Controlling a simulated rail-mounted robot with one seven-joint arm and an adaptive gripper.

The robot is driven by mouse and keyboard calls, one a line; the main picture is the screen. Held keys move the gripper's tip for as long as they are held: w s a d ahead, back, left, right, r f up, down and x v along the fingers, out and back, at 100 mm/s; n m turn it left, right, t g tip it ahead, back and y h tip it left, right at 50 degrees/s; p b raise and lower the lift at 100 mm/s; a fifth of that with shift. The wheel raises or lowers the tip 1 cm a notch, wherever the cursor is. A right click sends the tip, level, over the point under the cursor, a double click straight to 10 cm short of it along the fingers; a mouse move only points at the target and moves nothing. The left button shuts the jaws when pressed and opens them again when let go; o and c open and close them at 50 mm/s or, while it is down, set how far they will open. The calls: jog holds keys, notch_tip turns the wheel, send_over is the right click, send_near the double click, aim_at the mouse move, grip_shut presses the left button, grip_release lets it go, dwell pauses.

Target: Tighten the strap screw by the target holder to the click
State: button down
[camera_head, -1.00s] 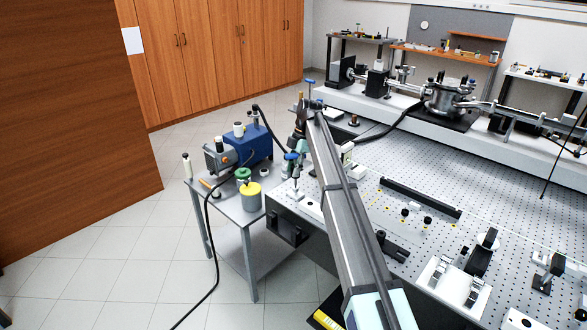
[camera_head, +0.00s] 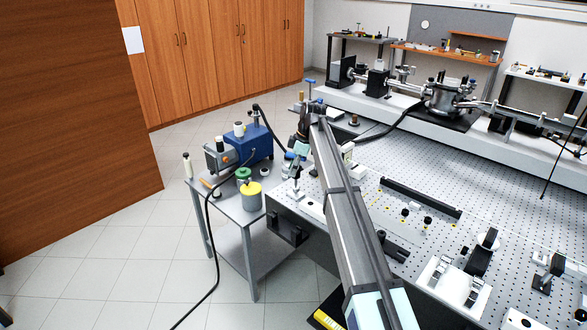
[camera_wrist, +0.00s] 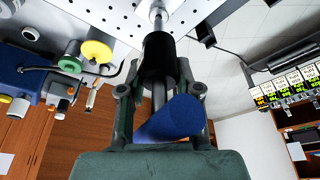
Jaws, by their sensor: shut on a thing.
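My gripper (camera_wrist: 158,95) is shut on a driver-like tool in the wrist view. The tool has a blue round handle (camera_wrist: 178,118), a black sleeve and a thin metal shaft. The shaft points to a silver post-like part (camera_wrist: 158,12) at the top of the view; I cannot tell whether they touch. I cannot make out the strap screw or the target holder.
A side table (camera_head: 232,205) at the left bears a blue pump (camera_head: 250,145) and a yellow-lidded jar (camera_head: 251,195). A black cable hangs from it to the floor. The perforated optical table (camera_head: 400,165) carries mounts and a long black rail (camera_head: 420,197).

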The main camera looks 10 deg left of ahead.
jog(key=m, duration=0.2)
jog(key=shift+m+t, duration=0.4)
jog(key=m, duration=0.2)
jog(key=m+t, duration=0.1)
jog(key=m, duration=0.1)
jog(key=shift+w+f, duration=0.1)
jog(key=shift+w, duration=0.15)
jog(key=m+h+p, duration=0.1)
jog(key=m, duration=0.2)
jog(key=shift+d+m+t, duration=0.1)
jog(key=shift+m+t, duration=0.2)
jog(key=shift+t, duration=0.1)
jog(key=m, duration=0.3)
jog(key=shift+w+d+f+t+h, duration=0.1)
jog(key=shift+w+d+t+h, duration=0.1)
jog(key=shift+t+h, duration=0.15)
